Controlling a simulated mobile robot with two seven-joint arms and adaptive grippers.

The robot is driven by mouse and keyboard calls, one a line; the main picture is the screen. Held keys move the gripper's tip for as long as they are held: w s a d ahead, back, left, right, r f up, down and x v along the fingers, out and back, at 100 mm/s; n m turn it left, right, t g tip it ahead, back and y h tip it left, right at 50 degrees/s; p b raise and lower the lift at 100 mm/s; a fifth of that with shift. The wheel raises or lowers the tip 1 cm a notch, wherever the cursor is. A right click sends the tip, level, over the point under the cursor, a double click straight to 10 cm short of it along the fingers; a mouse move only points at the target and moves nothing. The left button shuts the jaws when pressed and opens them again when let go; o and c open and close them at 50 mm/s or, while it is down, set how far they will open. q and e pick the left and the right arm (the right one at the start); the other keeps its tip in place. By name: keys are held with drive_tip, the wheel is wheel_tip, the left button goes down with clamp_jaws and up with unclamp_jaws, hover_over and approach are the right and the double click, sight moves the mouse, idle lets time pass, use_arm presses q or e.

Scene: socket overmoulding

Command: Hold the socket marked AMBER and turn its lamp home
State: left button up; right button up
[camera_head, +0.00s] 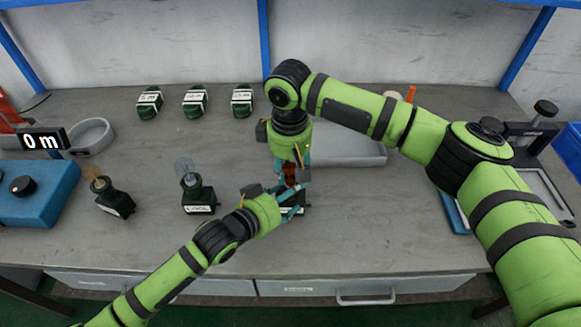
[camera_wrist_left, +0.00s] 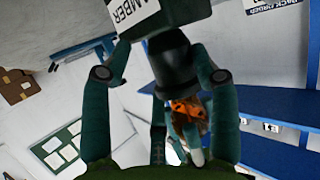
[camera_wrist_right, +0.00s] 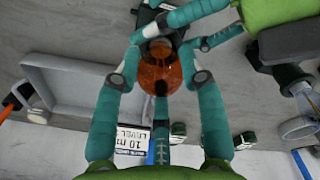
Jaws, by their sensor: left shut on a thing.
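The dark green socket with the white AMBER label (camera_wrist_left: 135,12) shows at the top of the left wrist view. My left gripper (camera_head: 290,203) is shut on this socket (camera_head: 292,209) near the table's front. The orange lamp (camera_wrist_right: 160,70) is at the socket's mouth; it also shows in the left wrist view (camera_wrist_left: 187,108). How deep it sits is hidden. My right gripper (camera_wrist_right: 160,62) reaches from above, its fingers closed in on both sides of the lamp globe. In the head view the fingers hide most of the lamp.
Two sockets with lamps, one amber-brown (camera_head: 115,202) and one grey (camera_head: 198,197), stand to the left. Three labelled dark green blocks (camera_head: 195,101) line the back. A grey tray (camera_head: 345,150) lies behind my right gripper. A blue box (camera_head: 40,195) and round dish (camera_head: 92,137) are left.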

sight(291, 168)
use_arm(q)
drive_tip(key=shift+a+f, duration=0.2)
drive_tip(key=shift+f, duration=0.2)
use_arm(e)
drive_tip(key=shift+s+f+m, duration=0.15)
drive_tip(key=shift+s+m, duration=0.05)
drive_tip(key=shift+m, duration=0.3)
drive_tip(key=o, duration=1.2)
drive_tip(key=shift+d, duration=0.1)
drive_tip(key=shift+c, duration=0.2)
use_arm(q)
drive_tip(key=shift+d, duration=0.1)
use_arm(e)
drive_tip(key=shift+r, duration=0.45)
wheel_tip(291, 168, up, 11)
drive_tip(key=shift+s+r, duration=0.15)
drive_tip(key=shift+s, duration=0.05)
